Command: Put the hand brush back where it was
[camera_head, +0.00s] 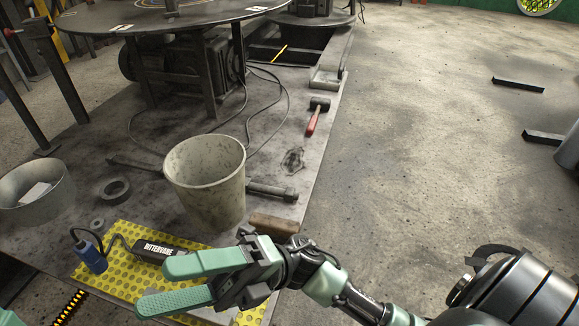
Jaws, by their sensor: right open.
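A brown wooden block (272,223), which looks like the hand brush, lies near the right edge of the workbench, right of the bucket. Its bristles cannot be made out. My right gripper (153,288) is open with nothing between its fingers. It is over the yellow dotted mat (93,274), left of and nearer than the block, and its fingers point left. A small green part of what seems to be my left gripper (9,318) shows in the bottom left corner, mostly out of frame.
A grey bucket (205,178) stands mid-bench behind my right gripper. A black BITTERVANE tool (158,249) and blue bottle (91,256) are on the mat. A metal bowl (36,194), black ring (115,189) and red-handled hammer (314,120) lie around. The floor at right is mostly clear.

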